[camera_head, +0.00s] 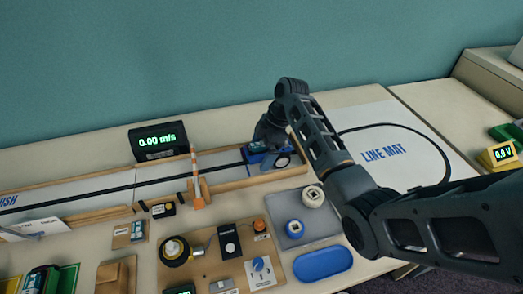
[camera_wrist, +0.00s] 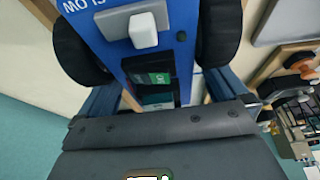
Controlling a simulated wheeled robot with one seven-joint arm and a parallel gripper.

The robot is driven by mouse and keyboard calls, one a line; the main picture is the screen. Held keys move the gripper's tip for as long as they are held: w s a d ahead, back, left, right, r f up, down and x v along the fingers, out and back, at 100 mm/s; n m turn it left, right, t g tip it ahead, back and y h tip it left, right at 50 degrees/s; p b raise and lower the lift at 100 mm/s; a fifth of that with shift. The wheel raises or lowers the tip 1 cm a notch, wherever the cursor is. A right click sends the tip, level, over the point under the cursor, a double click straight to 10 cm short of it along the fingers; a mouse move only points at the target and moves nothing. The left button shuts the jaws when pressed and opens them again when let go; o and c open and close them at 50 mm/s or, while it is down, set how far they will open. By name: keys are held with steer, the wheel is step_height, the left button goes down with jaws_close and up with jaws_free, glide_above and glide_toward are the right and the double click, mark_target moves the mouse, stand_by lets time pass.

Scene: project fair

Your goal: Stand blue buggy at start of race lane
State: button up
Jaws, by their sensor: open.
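The blue buggy (camera_head: 256,158) stands at the right end of the race lane (camera_head: 165,177), a white strip with a black line between wooden rails; FINISH lettering is at its far left. One wheel with a pale hub shows on its near side. My gripper (camera_head: 268,138) is open, pointing down right over the buggy's top. In the wrist view the blue buggy (camera_wrist: 115,40) fills the middle, with dark wheels on both sides, a white switch and a green-and-black module. My gripper (camera_wrist: 160,100) has its jaws around or just above the body; contact cannot be told.
A speed display (camera_head: 157,141) reading 0.00 m/s stands behind the lane. An orange-striped post (camera_head: 196,180) stands by the near rail. A grey tray (camera_head: 305,222) with spools and a blue tray (camera_head: 322,263) lie in front. A line mat (camera_head: 385,150) lies right.

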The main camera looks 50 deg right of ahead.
steer(key=v, duration=0.7)
steer(key=shift+s+d+r, duration=0.1)
steer(key=shift+d+r, duration=0.1)
steer(key=shift+r, duration=0.15)
